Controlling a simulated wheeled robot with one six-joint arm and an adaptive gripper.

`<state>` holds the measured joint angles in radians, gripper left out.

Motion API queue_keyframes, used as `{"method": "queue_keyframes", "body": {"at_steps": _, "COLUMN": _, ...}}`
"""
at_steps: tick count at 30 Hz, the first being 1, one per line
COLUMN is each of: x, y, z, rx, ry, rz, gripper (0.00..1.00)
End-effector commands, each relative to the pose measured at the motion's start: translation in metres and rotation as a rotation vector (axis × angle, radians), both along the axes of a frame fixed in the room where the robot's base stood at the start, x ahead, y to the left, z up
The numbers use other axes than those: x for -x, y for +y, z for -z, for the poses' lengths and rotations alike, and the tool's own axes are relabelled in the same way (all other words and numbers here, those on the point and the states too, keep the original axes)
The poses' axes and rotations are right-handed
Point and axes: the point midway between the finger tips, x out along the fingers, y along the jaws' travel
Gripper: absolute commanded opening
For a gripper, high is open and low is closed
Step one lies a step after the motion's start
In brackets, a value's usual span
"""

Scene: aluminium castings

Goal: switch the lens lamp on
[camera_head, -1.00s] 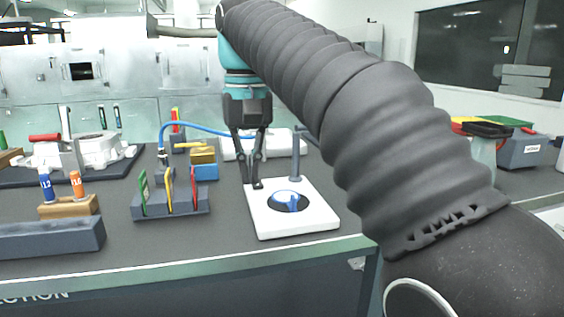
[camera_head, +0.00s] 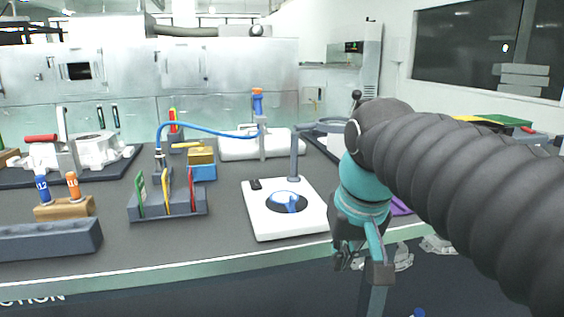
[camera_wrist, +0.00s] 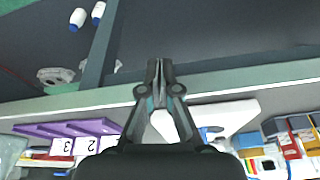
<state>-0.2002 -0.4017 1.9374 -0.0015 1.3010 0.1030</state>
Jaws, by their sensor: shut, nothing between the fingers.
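The lens lamp has a white square base (camera_head: 262,222), a grey post (camera_head: 294,158) and a ring-shaped lens head (camera_head: 330,125) at the top. A small black switch (camera_head: 256,184) sits at the base's back left corner. A blue part (camera_head: 286,201) lies on the dark round spot of the base. I cannot tell whether the lamp is lit. My gripper (camera_head: 362,268) hangs to the right of the base by the table's front edge, apart from the switch. In the wrist view my gripper (camera_wrist: 158,66) is shut and empty.
A grey rack (camera_head: 168,208) with coloured cards stands left of the lamp. Behind are a yellow and blue box (camera_head: 202,166) and a blue hose (camera_head: 205,129). The table's front edge (camera_head: 180,262) runs below. White and blue bottles (camera_wrist: 78,18) show in the wrist view.

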Motion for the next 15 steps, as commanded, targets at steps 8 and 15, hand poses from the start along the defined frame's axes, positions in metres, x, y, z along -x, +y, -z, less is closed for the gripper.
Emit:
{"method": "queue_keyframes", "body": {"at_steps": 8, "x": 0.055, "y": -0.046, "z": 0.085, "rx": 0.007, "ry": -0.125, "rz": 0.073, "gripper": 0.0}}
{"method": "queue_keyframes", "body": {"at_steps": 15, "x": 0.079, "y": -0.063, "z": 0.129, "rx": 0.018, "ry": -0.184, "rz": 0.103, "gripper": 0.0}}
